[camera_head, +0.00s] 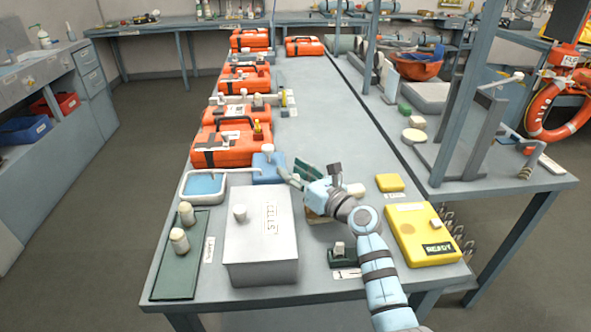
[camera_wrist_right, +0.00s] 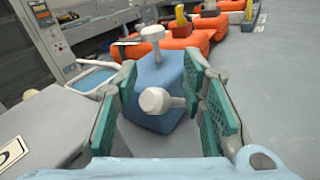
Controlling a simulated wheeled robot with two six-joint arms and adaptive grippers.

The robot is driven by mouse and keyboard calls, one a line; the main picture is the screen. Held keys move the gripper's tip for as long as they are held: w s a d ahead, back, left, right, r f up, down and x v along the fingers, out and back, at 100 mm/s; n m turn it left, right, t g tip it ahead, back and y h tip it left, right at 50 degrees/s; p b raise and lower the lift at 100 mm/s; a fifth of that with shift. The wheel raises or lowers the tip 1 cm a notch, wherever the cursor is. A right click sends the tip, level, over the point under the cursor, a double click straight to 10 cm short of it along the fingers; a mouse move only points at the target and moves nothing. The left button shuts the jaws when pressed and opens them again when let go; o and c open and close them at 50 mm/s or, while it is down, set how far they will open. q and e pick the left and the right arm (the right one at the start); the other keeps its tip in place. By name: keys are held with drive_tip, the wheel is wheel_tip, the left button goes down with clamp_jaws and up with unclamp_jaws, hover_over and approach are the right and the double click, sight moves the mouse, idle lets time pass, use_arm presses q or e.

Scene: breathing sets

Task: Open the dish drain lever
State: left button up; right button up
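A shallow white-rimmed dish (camera_head: 183,192) with blue liquid stands at the left of the bench; its edge also shows in the wrist view (camera_wrist_right: 86,83). Beside it is a blue block (camera_head: 266,177), also in the wrist view (camera_wrist_right: 168,75). The block has one white knob on top (camera_wrist_right: 152,33) and a white-knobbed lever (camera_wrist_right: 154,100) sticking out of its near face. My right gripper (camera_head: 294,178) is open at the block. In the wrist view its green-padded fingers (camera_wrist_right: 160,88) stand on either side of the lever knob, with visible gaps. My left gripper is not in view.
A grey metal box (camera_head: 261,245) stands close in front of the dish and block. A green tray (camera_head: 175,270) with two white knobs lies at left. Orange cases (camera_head: 230,145) line the bench behind. A yellow case (camera_head: 422,235) lies right of my arm.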

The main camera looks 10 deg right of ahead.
drive_tip(key=shift+r, duration=0.1)
drive_tip(key=shift+d, duration=0.15)
drive_tip(key=v, duration=1.2)
drive_tip(key=shift+c, duration=0.5)
